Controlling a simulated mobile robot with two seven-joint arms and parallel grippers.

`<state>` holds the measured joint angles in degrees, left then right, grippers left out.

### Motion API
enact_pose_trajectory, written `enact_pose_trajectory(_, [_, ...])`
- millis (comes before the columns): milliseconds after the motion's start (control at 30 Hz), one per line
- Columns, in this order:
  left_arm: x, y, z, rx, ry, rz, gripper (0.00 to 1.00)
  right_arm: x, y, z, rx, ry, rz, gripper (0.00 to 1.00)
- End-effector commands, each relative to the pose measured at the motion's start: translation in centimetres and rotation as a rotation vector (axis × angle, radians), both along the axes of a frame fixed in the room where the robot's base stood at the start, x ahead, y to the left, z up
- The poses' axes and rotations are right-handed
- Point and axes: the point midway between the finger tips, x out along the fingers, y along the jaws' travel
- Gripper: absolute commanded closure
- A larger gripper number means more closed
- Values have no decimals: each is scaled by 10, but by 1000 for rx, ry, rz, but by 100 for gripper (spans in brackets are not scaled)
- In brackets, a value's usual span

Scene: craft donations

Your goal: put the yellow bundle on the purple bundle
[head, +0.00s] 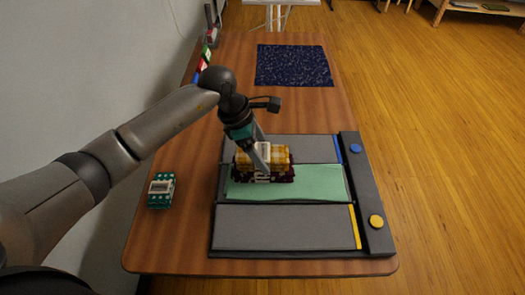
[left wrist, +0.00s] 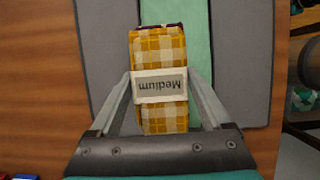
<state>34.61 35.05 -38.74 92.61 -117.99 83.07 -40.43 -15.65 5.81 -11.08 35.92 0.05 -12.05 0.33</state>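The yellow bundle (head: 277,155) is plaid with a pale band. In the left wrist view the band on the yellow bundle (left wrist: 158,50) reads "Medium". The dark purple bundle (head: 283,178) is directly under it, mostly covered, on the green strip (head: 320,182). In the left wrist view only a dark edge of it shows past the yellow bundle's far end. My left gripper (head: 262,158) reaches down over the yellow bundle. Its fingers (left wrist: 160,88) lie against both sides of the yellow bundle. The two bundles look stacked, touching or nearly so. My right gripper is out of view.
A teal patterned bundle (head: 161,190) with a pale label lies on the table at left. The grey sectioned board (head: 285,228) has a dark side rail (head: 368,190) with blue and yellow discs. A dark blue speckled cloth (head: 293,65) lies at the far end. Small coloured items line the left edge.

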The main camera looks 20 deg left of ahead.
Motion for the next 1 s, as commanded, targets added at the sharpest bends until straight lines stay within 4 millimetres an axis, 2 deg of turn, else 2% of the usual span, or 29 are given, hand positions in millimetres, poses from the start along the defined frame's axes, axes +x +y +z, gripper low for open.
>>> enact_pose_trajectory(33, [0, 0, 0, 0, 0, 0, 11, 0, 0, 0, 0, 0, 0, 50])
enact_pose_trajectory(133, [0, 0, 1, 0, 0, 0, 0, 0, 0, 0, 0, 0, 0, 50])
enact_pose_trajectory(467, [0, 0, 4, 0, 0, 1, 0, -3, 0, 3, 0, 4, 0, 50])
enact_pose_trajectory(567, [0, 6, 16, 2, -4, 1, 0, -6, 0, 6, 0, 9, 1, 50])
enact_pose_trajectory(800, [-6, 25, 65, 3, -3, 1, 0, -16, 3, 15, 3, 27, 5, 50])
enact_pose_trajectory(1000, [-10, 38, 98, 2, -3, 2, 0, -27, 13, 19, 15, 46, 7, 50])
